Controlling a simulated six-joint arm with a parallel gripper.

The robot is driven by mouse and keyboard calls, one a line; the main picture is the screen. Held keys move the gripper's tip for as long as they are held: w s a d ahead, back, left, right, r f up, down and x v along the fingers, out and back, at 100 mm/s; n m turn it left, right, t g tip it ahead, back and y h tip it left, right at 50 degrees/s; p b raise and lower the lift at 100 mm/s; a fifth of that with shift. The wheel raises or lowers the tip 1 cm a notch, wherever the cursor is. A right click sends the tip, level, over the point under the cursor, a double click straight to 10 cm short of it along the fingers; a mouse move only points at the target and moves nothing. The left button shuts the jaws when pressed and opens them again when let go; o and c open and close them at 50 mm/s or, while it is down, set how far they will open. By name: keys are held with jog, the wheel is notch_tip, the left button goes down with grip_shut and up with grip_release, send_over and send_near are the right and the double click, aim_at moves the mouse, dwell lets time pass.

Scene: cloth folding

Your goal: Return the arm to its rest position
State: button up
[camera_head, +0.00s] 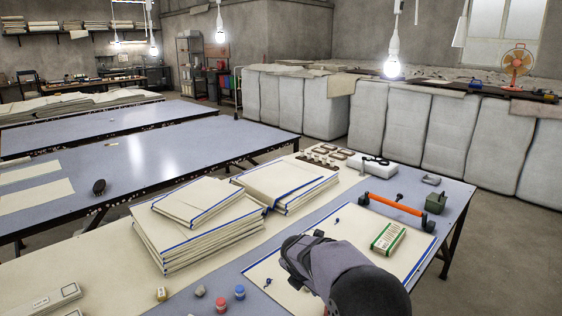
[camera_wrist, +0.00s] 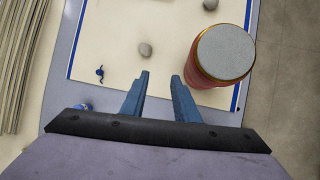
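A cream cloth with a blue border (camera_head: 345,238) lies flat on the near table. My gripper (camera_head: 300,252) hangs over its near part, and my arm hides some of it. In the wrist view the two blue fingers of my gripper (camera_wrist: 160,78) are apart with nothing between them. The cloth (camera_wrist: 120,25) lies below them with its blue edges at left and right. A reddish cylinder with a grey top (camera_wrist: 224,52) stands just right of the fingers. A grey rounded lump (camera_wrist: 145,49) and a small dark blue piece (camera_wrist: 100,73) lie on the cloth.
Stacked folded cloths (camera_head: 200,235) stand left of my gripper. An orange bar with black ends (camera_head: 395,206) and a green-and-cream pack (camera_head: 387,238) lie to the right. A red jar (camera_head: 221,305) and a blue jar (camera_head: 240,292) stand near the front. A bulb (camera_head: 392,66) hangs above.

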jog(key=s+d+f+m+g+y, duration=0.1)
jog(key=s+d+f+m, duration=0.15)
jog(key=s+m, duration=1.1)
jog(key=s+d+f+m+g+y, duration=0.15)
jog(key=s+d+m, duration=0.25)
jog(key=s+m, duration=0.95)
jog(key=s+r+g+p, duration=0.3)
jog(key=s+r+p, duration=0.5)
jog(key=r, duration=0.3)
jog(key=shift+s+r+p, duration=0.25)
jog(key=shift+r+p, duration=0.1)
jog(key=shift+p, duration=0.5)
